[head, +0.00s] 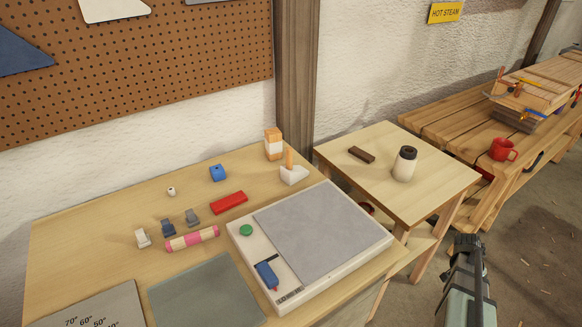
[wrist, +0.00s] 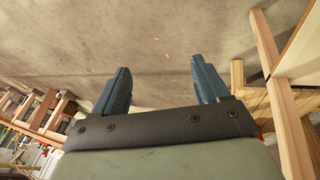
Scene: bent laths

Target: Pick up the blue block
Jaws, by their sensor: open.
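A small blue block (head: 218,173) with a dark spot on its top sits on the wooden bench toward the back, behind a flat red block (head: 229,203). My gripper (head: 467,240) is at the lower right in the head view, over the floor and far from the blue block. In the wrist view my gripper (wrist: 160,85) shows its two blue-grey fingers apart, with nothing between them and only bare floor beyond. The blue block is not in the wrist view.
A white-framed device (head: 378,240) with a grey plate fills the bench's right side. A side table (head: 440,180) holds a jar (head: 404,164).

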